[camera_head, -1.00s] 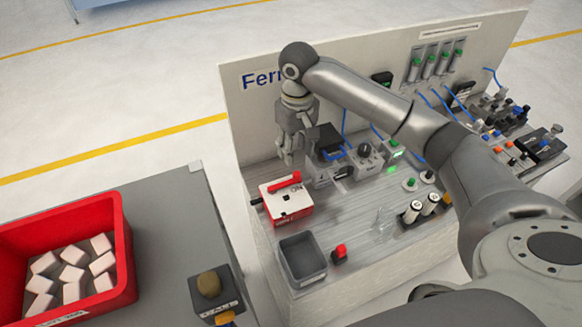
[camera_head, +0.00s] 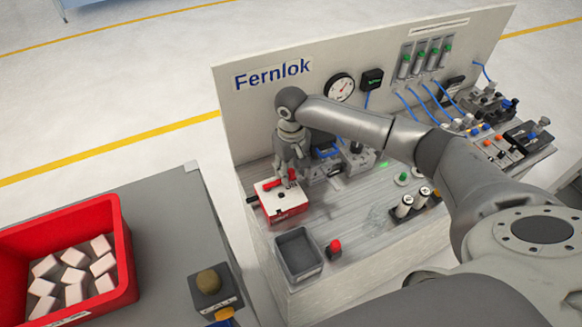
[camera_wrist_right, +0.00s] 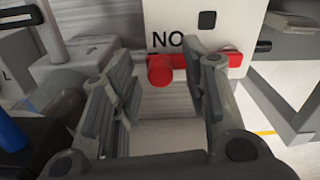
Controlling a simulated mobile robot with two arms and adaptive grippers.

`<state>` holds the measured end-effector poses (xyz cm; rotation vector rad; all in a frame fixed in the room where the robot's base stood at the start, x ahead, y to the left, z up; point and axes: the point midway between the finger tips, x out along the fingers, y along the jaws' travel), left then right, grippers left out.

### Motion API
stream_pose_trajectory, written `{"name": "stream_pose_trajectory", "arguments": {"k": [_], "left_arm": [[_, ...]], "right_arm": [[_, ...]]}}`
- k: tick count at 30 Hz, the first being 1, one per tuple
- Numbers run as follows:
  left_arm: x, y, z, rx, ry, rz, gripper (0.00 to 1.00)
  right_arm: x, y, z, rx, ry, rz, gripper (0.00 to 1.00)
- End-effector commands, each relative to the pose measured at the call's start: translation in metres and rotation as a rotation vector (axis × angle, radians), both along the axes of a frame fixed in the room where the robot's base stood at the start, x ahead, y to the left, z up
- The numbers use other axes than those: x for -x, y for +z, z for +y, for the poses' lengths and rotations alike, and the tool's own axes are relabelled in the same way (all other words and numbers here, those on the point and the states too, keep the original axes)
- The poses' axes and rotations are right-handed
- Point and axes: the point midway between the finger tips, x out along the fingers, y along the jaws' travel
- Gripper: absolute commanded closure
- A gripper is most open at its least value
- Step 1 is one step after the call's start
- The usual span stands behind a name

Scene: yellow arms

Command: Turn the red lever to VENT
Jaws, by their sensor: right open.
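The red lever (camera_head: 273,184) lies across the top of a white box with a red lower part (camera_head: 284,211), at the near left of the bench. My right gripper (camera_head: 287,176) is over the lever's right end and hides part of it. In the right wrist view, my open gripper (camera_wrist_right: 163,95) has its fingers on either side of the lever's round red end (camera_wrist_right: 160,70). The bar runs right behind the right finger. I cannot tell whether a finger touches it. Letters reading "NO" in this view, perhaps an upside-down "ON", are beside the lever. My left gripper is not in view.
A grey open bin (camera_head: 299,254) and a red button (camera_head: 334,247) sit in front of the box. The Fernlok back panel (camera_head: 240,120) stands behind. Several fittings crowd the bench to the right. A red crate (camera_head: 122,245) stands on the left table.

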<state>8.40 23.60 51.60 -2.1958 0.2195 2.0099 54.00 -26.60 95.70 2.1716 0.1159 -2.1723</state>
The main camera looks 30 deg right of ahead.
Motion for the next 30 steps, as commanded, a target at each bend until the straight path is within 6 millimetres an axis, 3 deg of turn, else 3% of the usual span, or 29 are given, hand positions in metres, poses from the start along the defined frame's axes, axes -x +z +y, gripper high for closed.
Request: {"name": "stream_pose_trajectory", "arguments": {"k": [6, 16, 30], "left_arm": [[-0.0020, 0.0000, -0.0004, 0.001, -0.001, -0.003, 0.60], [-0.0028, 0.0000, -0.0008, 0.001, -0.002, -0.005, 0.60], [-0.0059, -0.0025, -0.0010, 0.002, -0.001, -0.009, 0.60]], "right_arm": [[0.0000, -0.0004, 0.0001, 0.000, 0.000, 0.000, 0.60], [0.0000, -0.0001, 0.0001, 0.000, 0.000, 0.000, 1.00], [-0.0089, -0.0007, 0.0010, 0.000, -0.024, -0.001, 1.00]]}}
